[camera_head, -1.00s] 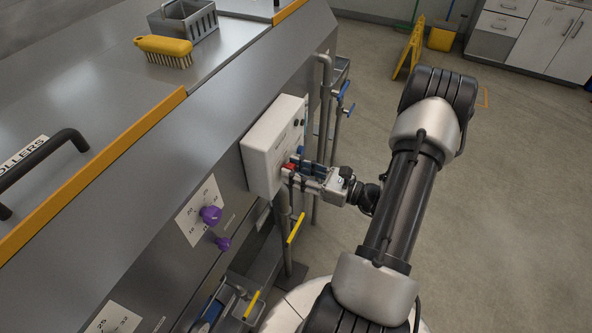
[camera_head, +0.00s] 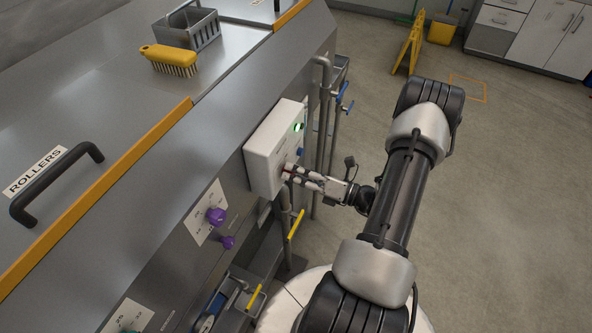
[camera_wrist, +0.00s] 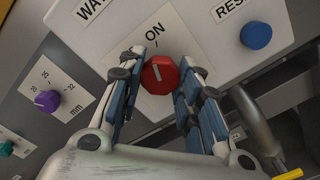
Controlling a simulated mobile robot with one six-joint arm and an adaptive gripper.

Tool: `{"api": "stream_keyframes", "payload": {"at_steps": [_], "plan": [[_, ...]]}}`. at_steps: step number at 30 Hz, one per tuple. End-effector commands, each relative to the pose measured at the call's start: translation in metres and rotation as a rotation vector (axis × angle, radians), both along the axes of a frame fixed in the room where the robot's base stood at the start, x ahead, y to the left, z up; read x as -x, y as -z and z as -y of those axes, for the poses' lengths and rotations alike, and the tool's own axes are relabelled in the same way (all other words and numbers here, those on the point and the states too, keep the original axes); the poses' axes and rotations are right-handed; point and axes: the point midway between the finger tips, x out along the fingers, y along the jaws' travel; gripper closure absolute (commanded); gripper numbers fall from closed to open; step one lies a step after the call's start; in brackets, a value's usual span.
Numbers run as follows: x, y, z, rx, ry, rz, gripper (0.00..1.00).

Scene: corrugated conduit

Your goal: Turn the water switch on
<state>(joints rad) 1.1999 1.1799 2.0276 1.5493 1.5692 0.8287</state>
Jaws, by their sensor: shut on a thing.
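The water switch is a red knob (camera_wrist: 160,75) with a white mark, on a white control box (camera_head: 272,150). In the wrist view, the word ON stands above it and the mark points up toward that word. My gripper (camera_wrist: 155,82) has one blue-padded finger on each side of the knob and is shut on it. In the head view, my gripper (camera_head: 291,175) reaches the box's face from the right and hides most of the knob. A green light (camera_head: 299,127) glows on the upper part of the box.
A blue button (camera_wrist: 256,36) by a partly cut-off label sits right of the knob. Purple knobs (camera_head: 216,216) are on the machine's front. Pipes with a yellow handle (camera_head: 296,224) stand below and beside the box. Open floor (camera_head: 500,200) lies to the right.

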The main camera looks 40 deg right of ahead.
Motion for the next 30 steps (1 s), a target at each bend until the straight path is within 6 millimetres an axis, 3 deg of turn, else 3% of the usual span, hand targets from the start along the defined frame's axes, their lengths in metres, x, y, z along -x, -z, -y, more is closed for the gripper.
{"api": "stream_keyframes", "payload": {"at_steps": [9, 26, 27, 30], "plan": [[0.0, -0.0001, -0.0001, -0.126, 0.0, -0.052, 0.92], [0.0, 0.0003, -0.0001, -0.157, 0.0, -0.065, 0.92], [0.0, 0.0003, -0.0001, -0.157, 0.0, -0.065, 0.68], [0.0, 0.0003, -0.0001, -0.157, 0.0, -0.065, 0.61]]}}
